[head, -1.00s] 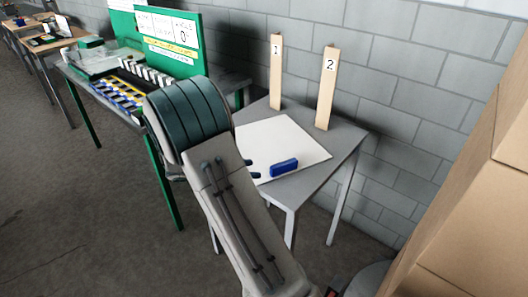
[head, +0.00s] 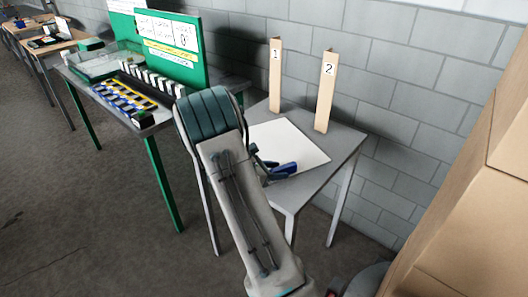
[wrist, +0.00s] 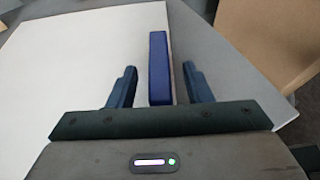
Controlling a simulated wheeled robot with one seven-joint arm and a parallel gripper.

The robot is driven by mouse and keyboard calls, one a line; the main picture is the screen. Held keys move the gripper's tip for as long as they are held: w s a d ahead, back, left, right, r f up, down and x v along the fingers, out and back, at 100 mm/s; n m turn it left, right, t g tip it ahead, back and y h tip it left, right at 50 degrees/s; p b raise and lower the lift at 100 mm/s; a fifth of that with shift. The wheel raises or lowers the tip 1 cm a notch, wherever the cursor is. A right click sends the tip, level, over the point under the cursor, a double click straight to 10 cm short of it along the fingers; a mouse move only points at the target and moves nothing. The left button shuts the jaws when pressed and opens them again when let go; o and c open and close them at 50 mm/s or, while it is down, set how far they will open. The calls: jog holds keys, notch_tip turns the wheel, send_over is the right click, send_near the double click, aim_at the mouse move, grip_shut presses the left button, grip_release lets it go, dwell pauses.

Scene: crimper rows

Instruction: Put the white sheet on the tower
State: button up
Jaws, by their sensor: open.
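The white sheet (head: 292,143) lies flat on a small grey table (head: 345,146) by the wall. A blue block (wrist: 158,65) is at the sheet's near right edge; it looks like a handle. My gripper (head: 274,167) is low over that edge, its two dark blue fingers open. In the wrist view, the block stands between the fingers of my gripper (wrist: 159,70), with a gap on each side. Two upright wooden posts, marked 1 (head: 275,80) and 2 (head: 325,95), stand at the table's back; I cannot tell whether they form the tower.
A green-legged bench (head: 152,122) on the left carries a green board (head: 186,58), a clear bin (head: 103,62) and a yellow and blue rack (head: 125,100). Cardboard boxes (head: 460,215) rise close on the right. The grey block wall closes off the back.

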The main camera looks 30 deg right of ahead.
jog(key=shift+x, duration=1.25)
grip_shut()
jog(key=shift+r, duration=0.1)
jog(key=shift+r, duration=0.1)
